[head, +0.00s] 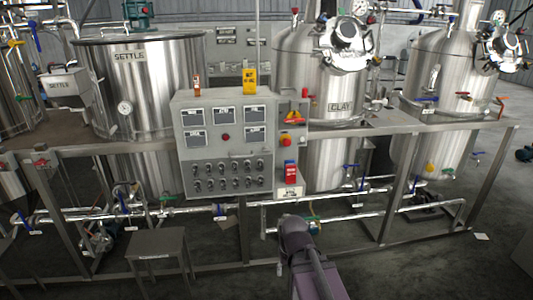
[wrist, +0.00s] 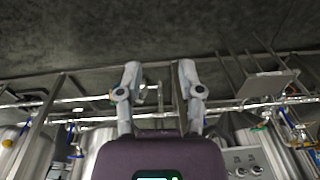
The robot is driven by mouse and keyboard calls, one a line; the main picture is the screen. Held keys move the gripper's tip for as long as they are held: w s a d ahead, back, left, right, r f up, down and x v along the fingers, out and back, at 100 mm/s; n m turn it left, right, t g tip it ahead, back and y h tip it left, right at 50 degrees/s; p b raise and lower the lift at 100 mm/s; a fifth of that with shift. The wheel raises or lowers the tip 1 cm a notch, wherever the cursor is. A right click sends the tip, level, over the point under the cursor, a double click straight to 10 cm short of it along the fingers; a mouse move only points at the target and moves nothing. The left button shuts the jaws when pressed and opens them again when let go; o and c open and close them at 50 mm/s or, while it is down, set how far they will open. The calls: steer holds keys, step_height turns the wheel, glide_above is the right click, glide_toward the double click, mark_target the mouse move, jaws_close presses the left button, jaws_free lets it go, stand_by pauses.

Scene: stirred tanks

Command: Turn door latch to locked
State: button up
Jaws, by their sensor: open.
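The grey control panel cabinet (head: 221,166) stands in the middle of the head view, with small screens above and rows of dark knobs below. I cannot pick out a door latch with certainty. A red and yellow rotary handle (head: 293,117) sits on a narrow box at the cabinet's right side, above a red and yellow button (head: 285,141). In the wrist view my gripper (wrist: 158,80) is open and empty, its two fingers apart. The wrist view looks inverted. In the head view my arm shows below the cabinet, and its fingers are not clearly visible.
A steel frame rail (head: 420,131) runs across the front. Horizontal pipes (head: 360,211) with valves run low behind it. A small metal stool (head: 157,243) stands at the left front. Steel tanks marked SETTLE (head: 150,85) and CLAY (head: 310,80) stand behind. The right floor has free room.

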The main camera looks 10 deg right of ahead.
steer(key=w+a+r+m+t+y, duration=0.2)
steer(key=w+a+m+t, duration=0.15)
steer(key=w, duration=0.65)
steer(key=m+t+h, duration=0.2)
steer(key=m+t, duration=1.2)
glide_toward(267, 150)
steer(key=s, duration=0.4)
steer(key=shift+s+a+f, duration=0.1)
steer(key=w, duration=1.3)
steer(key=shift+w, duration=0.4)
jaws_close()
